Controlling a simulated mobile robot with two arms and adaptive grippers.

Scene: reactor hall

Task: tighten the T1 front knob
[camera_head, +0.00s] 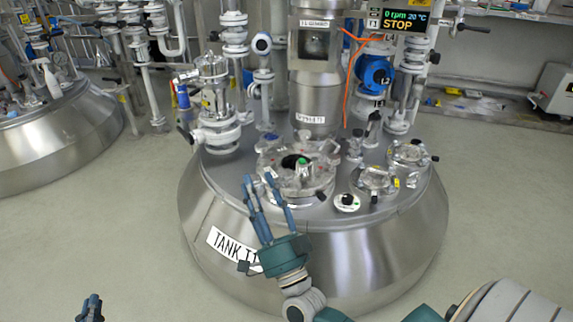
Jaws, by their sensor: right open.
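The steel tank (345,255) labelled TANK T1 stands in the middle of the view. Its round hatch (318,186) is on top, with several clamps and small knobs around its rim. I cannot make out which knob is the front one; my fingers cover part of the hatch's front left edge. My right gripper (260,180) reaches up over the tank's front, with its fingers apart and empty near that edge. Whether it touches the hatch is unclear. Only the tip of my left gripper (91,308) shows at the bottom left, away from the tank.
A round gauge or sight port (346,202) and smaller flanged ports (375,181) lie right of the hatch. Pipes, a blue valve (373,75) and a display (399,20) reading STOP rise behind. Another tank (60,135) stands at left. The floor around is clear.

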